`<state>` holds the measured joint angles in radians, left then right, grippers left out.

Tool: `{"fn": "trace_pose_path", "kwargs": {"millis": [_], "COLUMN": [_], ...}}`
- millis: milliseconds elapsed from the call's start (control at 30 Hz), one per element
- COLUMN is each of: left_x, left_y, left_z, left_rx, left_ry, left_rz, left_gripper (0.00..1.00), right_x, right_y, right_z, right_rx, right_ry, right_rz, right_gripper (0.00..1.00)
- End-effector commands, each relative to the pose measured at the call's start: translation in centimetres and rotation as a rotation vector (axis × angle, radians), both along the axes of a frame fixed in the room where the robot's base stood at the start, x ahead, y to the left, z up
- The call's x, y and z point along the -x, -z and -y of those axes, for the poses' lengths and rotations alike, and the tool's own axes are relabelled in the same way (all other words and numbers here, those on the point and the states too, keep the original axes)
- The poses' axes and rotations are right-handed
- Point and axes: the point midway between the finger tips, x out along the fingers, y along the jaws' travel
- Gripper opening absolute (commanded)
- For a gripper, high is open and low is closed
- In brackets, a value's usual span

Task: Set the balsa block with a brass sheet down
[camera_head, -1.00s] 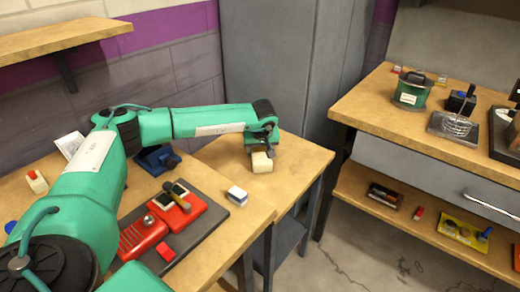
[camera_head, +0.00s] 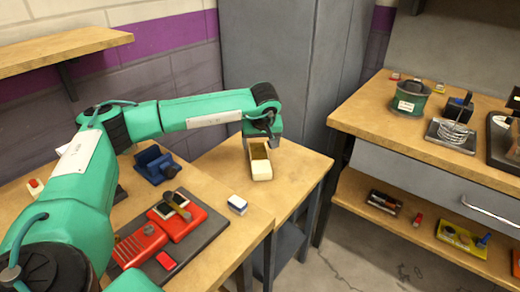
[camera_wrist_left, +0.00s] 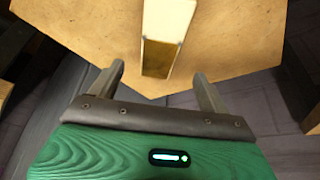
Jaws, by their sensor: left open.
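The balsa block (camera_head: 261,172) is pale, with a brass sheet (camera_head: 259,150) on one face. It rests on the small wooden side table (camera_head: 215,160) in the head view. In the left wrist view the pale block (camera_wrist_left: 169,18) and the brass face (camera_wrist_left: 157,58) lie just beyond the fingers. My left gripper (camera_wrist_left: 160,80) is open and empty, its two fingers apart with a gap to the block. My right gripper is not in view.
A blue and white block (camera_head: 237,205) sits near the bench edge. A dark mat (camera_head: 208,230) holds red devices. A blue vise-like tool (camera_head: 156,165) stands behind. A grey cabinet (camera_head: 275,65) rises behind the side table. A right workbench (camera_head: 365,115) stands across a floor gap.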

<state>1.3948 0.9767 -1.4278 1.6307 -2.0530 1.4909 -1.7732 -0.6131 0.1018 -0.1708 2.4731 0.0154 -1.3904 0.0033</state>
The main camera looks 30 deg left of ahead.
Motion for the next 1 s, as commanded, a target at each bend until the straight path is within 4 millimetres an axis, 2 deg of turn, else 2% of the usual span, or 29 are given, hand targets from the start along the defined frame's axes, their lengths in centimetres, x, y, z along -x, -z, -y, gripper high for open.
{"fn": "trace_pose_path", "kwargs": {"millis": [100,233,800,867,1000], "left_x": [0.4,0.7,0.7,0.7,0.7], "left_y": [-1.5,-2.1,-2.4,-3.0,-5.9], "left_z": [0.4,0.6,0.6,0.6,0.6], "left_rx": [0.0,-0.001,0.0,0.0,0.0], "left_ry": [0.0,0.001,0.0,0.0,0.0], "left_rz": [0.001,0.001,0.0,0.0,0.001], "left_gripper": [0.8,0.8,0.8,0.8,0.8], "right_x": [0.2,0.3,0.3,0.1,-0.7], "right_y": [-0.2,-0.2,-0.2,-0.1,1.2], "right_z": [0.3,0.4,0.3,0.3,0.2], "right_rx": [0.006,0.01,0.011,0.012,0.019], "right_ry": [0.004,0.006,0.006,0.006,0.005], "right_rz": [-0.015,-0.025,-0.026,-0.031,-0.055], "right_gripper": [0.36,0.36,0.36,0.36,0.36]}}
